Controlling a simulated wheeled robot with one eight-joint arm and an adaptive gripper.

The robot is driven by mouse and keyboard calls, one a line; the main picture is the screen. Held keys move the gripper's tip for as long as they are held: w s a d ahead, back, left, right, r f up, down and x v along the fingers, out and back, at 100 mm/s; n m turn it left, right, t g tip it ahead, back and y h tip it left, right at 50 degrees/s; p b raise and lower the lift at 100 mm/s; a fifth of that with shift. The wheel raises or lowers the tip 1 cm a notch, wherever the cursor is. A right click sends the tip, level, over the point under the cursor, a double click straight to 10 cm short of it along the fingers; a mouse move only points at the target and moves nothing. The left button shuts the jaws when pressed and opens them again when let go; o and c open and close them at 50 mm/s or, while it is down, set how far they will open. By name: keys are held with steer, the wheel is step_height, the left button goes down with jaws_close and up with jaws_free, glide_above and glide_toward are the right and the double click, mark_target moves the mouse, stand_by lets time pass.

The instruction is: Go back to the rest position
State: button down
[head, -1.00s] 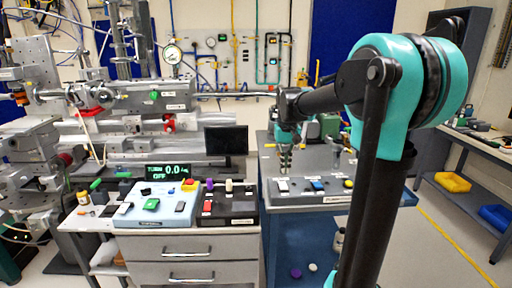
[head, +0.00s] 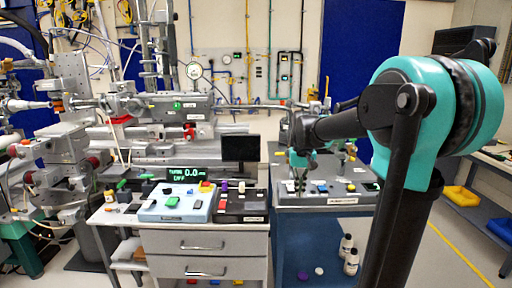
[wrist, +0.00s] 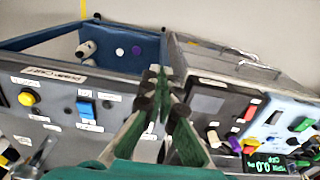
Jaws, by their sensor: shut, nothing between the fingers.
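My gripper (head: 300,186) hangs at the end of my arm in the head view, pointing down by the left part of the grey control panel on the blue cabinet. It looks small and partly blends with the panel behind it. In the wrist view my gripper (wrist: 160,80) shows its fingers drawn together, with nothing between them. It appears above the gap between the two control panels. I cannot tell its exact height over them.
A grey drawer cabinet (head: 208,245) carries a light blue control box (head: 176,203) and a black box (head: 241,204). The blue cabinet (head: 312,240) bears a grey panel (head: 340,188). Beamline hardware (head: 70,150) fills the left.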

steer(key=s+d+f+t, duration=0.1)
steer(key=s+f+t, duration=0.1)
steer(key=s+f, duration=0.6)
steer(key=s+d+f+t, duration=0.1)
steer(key=s+d+f, duration=0.1)
steer(key=s+f, duration=0.7)
steer(key=s, duration=0.3)
steer(key=shift+s+d+t, duration=0.25)
steer(key=shift+d+t, duration=0.05)
steer(key=shift+t, duration=0.1)
stand_by(0.4)
